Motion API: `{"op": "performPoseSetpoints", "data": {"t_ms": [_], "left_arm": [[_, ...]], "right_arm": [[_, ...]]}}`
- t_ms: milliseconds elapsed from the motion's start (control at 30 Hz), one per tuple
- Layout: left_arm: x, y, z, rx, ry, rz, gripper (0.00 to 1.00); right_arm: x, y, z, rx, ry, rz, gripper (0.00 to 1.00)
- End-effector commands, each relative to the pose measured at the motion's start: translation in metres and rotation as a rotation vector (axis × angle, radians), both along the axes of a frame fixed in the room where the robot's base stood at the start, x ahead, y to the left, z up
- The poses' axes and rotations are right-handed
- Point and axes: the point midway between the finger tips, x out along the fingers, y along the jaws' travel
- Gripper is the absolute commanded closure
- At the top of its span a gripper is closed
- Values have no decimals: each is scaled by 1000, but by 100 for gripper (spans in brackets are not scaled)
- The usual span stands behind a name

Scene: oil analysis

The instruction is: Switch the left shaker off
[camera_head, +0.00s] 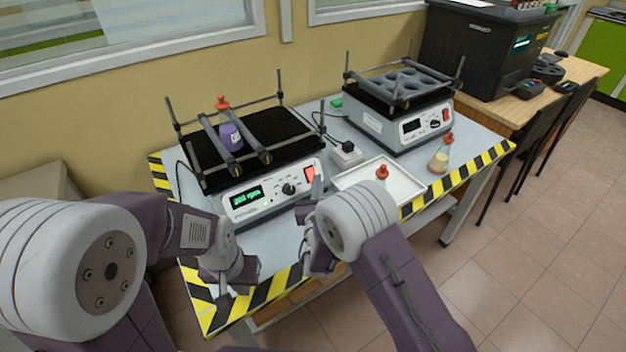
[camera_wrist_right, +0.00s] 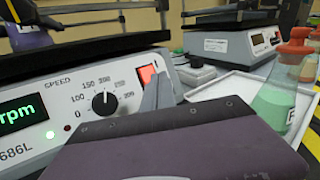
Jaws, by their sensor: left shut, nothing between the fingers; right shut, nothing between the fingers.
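The left shaker (camera_head: 212,172) stands on the table with a black platform. A flask of purple liquid (camera_head: 231,136) with a red stopper sits on it by the clamp bars. Its green display (camera_head: 247,196) is lit, reading rpm in the right wrist view (camera_wrist_right: 17,116). The red switch (camera_head: 309,173) at the right end of its front panel glows, and shows in the right wrist view (camera_wrist_right: 147,76). My right gripper (camera_head: 318,187) is shut and empty, its tips at or just before the switch; contact is unclear. My left gripper (camera_head: 231,290) is shut and empty by the table's front edge.
A speed knob (camera_wrist_right: 104,103) is left of the switch. A white tray (camera_head: 404,184) with a stoppered flask (camera_head: 382,174) lies to the right, partly behind my right arm. Another flask (camera_head: 441,155) and the right shaker (camera_head: 400,128) stand further right. A power socket (camera_head: 346,155) sits between.

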Motion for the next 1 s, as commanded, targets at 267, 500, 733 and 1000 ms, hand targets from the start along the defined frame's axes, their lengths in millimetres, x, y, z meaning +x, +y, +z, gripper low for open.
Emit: {"op": "performPoseSetpoints", "data": {"t_ms": [267,500,733,1000], "left_arm": [[0,0,-3,0,0,0,100],[0,0,-5,0,0,0,100],[0,0,-5,0,0,0,100],[0,0,-1,0,0,0,100]], "right_arm": [[2,1,-2,1,0,0,100],[4,3,-4,1,0,0,100],[4,3,-4,0,0,0,100],[-1,-1,2,-1,0,0,100]]}}
